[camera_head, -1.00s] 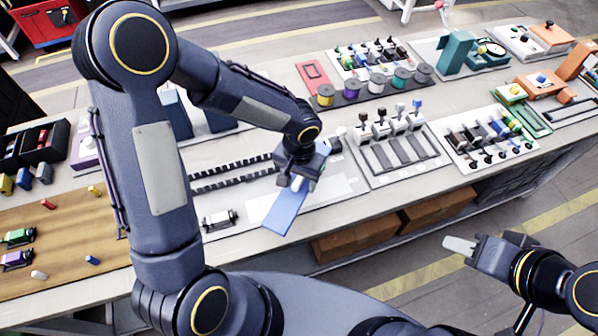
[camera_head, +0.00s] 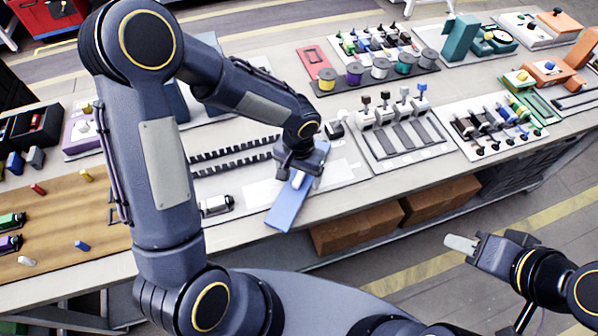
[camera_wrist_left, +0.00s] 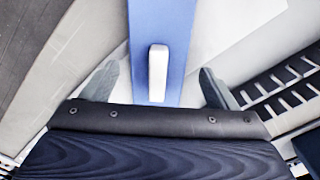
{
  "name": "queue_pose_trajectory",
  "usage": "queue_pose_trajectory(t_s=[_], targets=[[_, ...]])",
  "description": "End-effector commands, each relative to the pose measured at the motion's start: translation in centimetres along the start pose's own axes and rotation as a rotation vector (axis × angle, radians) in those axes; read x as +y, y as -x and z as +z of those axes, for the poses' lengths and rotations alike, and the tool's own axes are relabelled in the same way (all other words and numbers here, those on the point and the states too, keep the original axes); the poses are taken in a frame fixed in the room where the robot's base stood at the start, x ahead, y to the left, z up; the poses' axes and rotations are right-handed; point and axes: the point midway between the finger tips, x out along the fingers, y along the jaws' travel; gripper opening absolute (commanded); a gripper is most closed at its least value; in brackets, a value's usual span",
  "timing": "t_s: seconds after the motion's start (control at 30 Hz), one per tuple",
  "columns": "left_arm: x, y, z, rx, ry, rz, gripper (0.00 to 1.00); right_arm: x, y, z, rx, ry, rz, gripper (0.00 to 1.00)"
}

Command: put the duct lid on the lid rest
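The duct lid (camera_head: 288,209) is a long flat blue strip with a white upright handle. It lies near the table's front edge, its near end reaching that edge. In the left wrist view the lid (camera_wrist_left: 178,35) runs between my fingers, and its handle (camera_wrist_left: 158,72) has a gap on both sides. My left gripper (camera_head: 298,178) is open, low over the lid's far part. A pale flat patch (camera_head: 338,178) lies beside the lid; I cannot tell whether it is the lid rest. My right gripper (camera_head: 460,244) is off the table's front; its finger gap is not clear.
The dark slotted duct (camera_head: 232,154) lies left of my left gripper. A small black and white part (camera_head: 215,205) sits in front of it. A rack with several levers (camera_head: 400,135) stands to the right. Brown boxes (camera_head: 358,228) sit below the tabletop.

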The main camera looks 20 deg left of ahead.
Motion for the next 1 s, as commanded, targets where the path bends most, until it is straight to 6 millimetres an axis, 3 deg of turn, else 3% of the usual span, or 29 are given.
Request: queue_pose_trajectory(t_s=[0.27,0.7,1.0], targets=[[0.0,0.4,0.0,0.002,0.001,0.0,0.81,0.0,0.0,0.0,0.0,0.0,0.0,0.36],[0.0,7.0,-0.1,0.003,0.001,0.0,0.81,0.0,0.0,0.0,0.0,0.0,0.0,0.36],[0.0,7.8,0.0,0.0,-0.001,0.0,0.81,0.0,0.0,0.0,0.0,0.0,0.0,0.36]])
